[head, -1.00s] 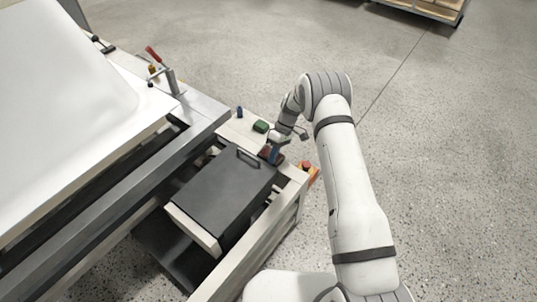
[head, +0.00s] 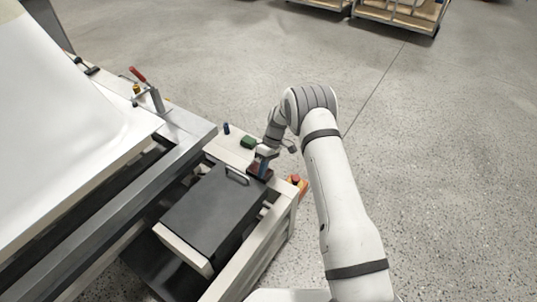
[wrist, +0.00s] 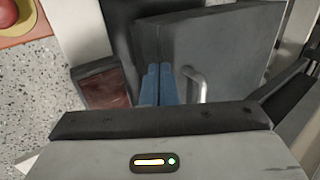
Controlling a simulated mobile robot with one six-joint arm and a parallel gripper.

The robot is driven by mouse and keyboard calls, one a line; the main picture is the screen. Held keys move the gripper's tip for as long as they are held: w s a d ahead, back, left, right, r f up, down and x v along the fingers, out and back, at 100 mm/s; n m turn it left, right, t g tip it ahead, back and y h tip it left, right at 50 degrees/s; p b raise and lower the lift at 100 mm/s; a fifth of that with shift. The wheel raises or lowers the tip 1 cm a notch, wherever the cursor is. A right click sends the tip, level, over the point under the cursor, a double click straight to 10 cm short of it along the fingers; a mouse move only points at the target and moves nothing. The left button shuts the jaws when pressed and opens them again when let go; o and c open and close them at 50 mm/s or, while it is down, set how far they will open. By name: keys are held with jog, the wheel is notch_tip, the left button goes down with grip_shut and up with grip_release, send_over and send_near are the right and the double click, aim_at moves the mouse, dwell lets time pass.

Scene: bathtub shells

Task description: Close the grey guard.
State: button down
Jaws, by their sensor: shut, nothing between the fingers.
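The grey guard (head: 212,212) is a dark grey flat panel with a bar handle (head: 237,177) near its far edge. It lies over a pale frame beside the bench. In the wrist view the guard (wrist: 235,42) fills the upper middle and right, with the handle (wrist: 196,86) just right of my fingers. My gripper (head: 262,171) is at the guard's far right corner, beside the handle and not around it. Its blue fingertips (wrist: 157,72) are together and empty, close to the guard's edge; I cannot tell whether they touch it.
A dark box with a reddish top (wrist: 104,88) is left of my fingers. A red button on a yellow-orange base (head: 296,181) sits at the frame's right corner. A green block (head: 248,142) and a red-handled clamp (head: 150,90) stand beyond. Open floor is right.

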jog(key=w+d+r, duration=0.5)
jog(key=w, duration=0.3)
jog(key=s+d+r+m+t+h+p, duration=0.1)
jog(key=s+d+r+m+p, duration=0.15)
jog(key=r, duration=0.95)
jog(key=s+d+r+m+t+p, duration=0.1)
jog(key=s+d+r+p, duration=0.15)
jog(key=r, duration=1.05)
jog(key=s+d+r+m+t+h+p, duration=0.1)
jog(key=s+d+r+m+t+p, duration=0.2)
jog(key=s+r, duration=0.75)
jog(key=s+d+r+m+t+h+p, duration=0.1)
jog(key=s+d+r+m+p, duration=0.3)
jog(key=s+r, duration=0.6)
jog(key=s+d+t+p, duration=0.1)
jog(key=s+p, duration=0.3)
jog(key=s, duration=0.9)
jog(key=shift+s+d+r+m+t, duration=0.3)
jog(key=shift+r+m+t, duration=0.1)
jog(key=shift+m+t, duration=0.1)
